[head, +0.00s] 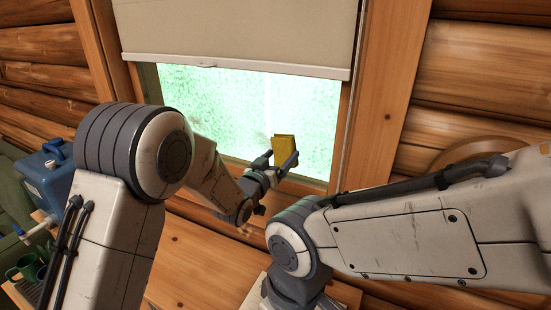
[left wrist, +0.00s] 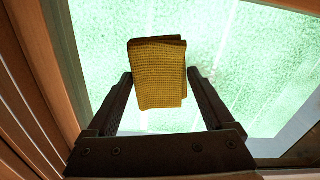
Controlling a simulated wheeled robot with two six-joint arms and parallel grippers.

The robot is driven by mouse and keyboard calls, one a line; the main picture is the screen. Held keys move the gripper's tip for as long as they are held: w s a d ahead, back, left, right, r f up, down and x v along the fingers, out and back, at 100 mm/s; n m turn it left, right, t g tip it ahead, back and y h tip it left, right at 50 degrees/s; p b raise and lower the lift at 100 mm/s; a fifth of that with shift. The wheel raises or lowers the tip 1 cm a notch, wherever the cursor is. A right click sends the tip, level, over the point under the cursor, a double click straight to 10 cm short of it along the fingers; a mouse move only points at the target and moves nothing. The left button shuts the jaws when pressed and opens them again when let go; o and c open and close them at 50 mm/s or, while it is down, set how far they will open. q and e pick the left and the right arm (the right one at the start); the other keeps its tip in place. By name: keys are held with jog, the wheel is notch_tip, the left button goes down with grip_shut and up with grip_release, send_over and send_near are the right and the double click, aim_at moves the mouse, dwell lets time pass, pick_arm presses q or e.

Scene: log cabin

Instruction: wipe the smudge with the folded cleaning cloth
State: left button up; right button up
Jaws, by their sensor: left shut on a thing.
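The folded cleaning cloth (head: 284,147) is yellow-brown with a woven texture. It is held up in front of the lower right part of the window pane (head: 215,105). My left gripper (head: 279,160) is shut on it. In the left wrist view the cloth (left wrist: 159,88) stands between the two fingers of the left gripper (left wrist: 160,76), with the bright green-white pane behind it. I cannot tell whether the cloth touches the glass. I cannot surely make out the smudge; faint pale streaks show on the pane. My right arm crosses the lower right, and its gripper is not visible.
A cream blind (head: 240,30) covers the upper window. A wooden frame (head: 375,90) and log walls surround it. A blue water container (head: 45,178) and green mugs (head: 27,267) are at the lower left. A wooden surface (head: 200,262) lies below the window.

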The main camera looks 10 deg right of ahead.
pick_arm(q)
jog(key=shift+w, duration=0.1)
jog(key=shift+w+a+b, duration=0.25)
jog(key=shift+a+b, duration=0.05)
jog(key=shift+a, duration=0.1)
jog(key=shift+w+a, duration=0.5)
jog(key=shift+a, duration=0.2)
jog(key=shift+c, duration=0.6)
jog(key=shift+w+a+r+b, duration=0.1)
jog(key=shift+w+a+b, duration=0.05)
jog(key=shift+w+a, duration=0.55)
jog(key=shift+w+a+b, duration=0.15)
jog(key=shift+w+a, duration=0.25)
jog(key=shift+a, duration=0.55)
jog(key=shift+w+a+r+b, duration=0.1)
jog(key=shift+w+a+b, duration=0.05)
jog(key=shift+w+a, duration=0.55)
jog(key=shift+w+a+f, duration=0.1)
jog(key=shift+w+a, duration=0.25)
jog(key=shift+a, duration=0.35)
jog(key=shift+w+a+f, duration=0.1)
jog(key=shift+w+a, duration=0.25)
jog(key=shift+a, duration=0.3)
jog(key=shift+s, duration=0.1)
